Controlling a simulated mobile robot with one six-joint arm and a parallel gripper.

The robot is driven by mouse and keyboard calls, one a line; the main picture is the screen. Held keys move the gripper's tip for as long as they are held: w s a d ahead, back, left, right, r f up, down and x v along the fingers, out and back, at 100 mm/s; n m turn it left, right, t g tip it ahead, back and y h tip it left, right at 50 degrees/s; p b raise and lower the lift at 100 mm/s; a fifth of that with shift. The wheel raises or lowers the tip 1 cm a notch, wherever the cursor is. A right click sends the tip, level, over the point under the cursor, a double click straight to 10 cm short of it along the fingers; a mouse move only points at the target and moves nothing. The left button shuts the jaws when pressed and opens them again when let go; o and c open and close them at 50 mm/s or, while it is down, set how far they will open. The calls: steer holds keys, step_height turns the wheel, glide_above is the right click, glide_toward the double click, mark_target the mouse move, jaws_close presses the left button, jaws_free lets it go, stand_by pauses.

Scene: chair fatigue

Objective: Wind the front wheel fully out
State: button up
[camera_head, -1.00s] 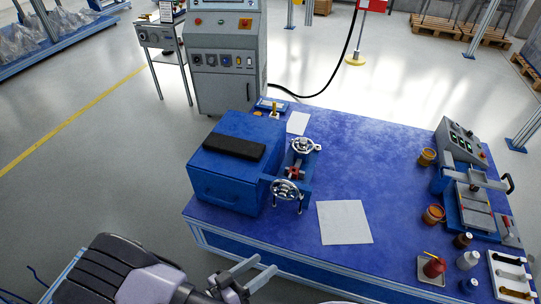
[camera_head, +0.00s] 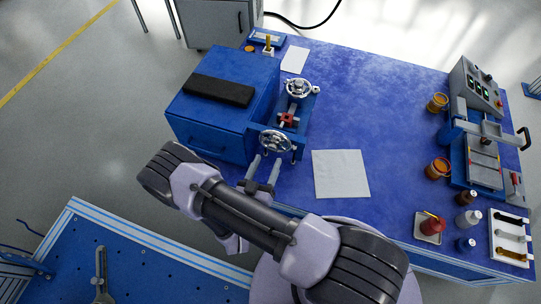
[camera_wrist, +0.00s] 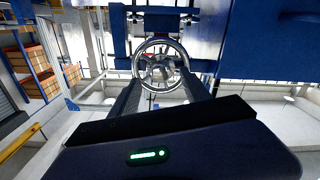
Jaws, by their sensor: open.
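The front wheel (camera_head: 276,141) is a chrome handwheel on the near side of a blue machine (camera_head: 222,105) on the blue table. A second chrome wheel (camera_head: 298,88) sits behind it, with a red part (camera_head: 287,119) between them. My gripper (camera_head: 265,170) is open and empty, its two fingers pointing at the front wheel from the near side. In the wrist view the front wheel (camera_wrist: 160,57) appears straight ahead, beyond and between my fingertips (camera_wrist: 161,84). Whether a fingertip touches the rim I cannot tell.
A white sheet (camera_head: 341,174) lies right of the wheels. A press-like device (camera_head: 478,150), jars and a white tray (camera_head: 511,238) stand at the table's right side. The table's middle is clear.

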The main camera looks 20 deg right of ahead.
mark_target(272, 150)
steer(key=x, duration=0.4)
steer(key=shift+w+d+b, duration=0.1)
steer(key=shift+w+b, duration=0.05)
steer(key=shift+b, duration=0.25)
steer(key=shift+c, duration=0.2)
jaws_close()
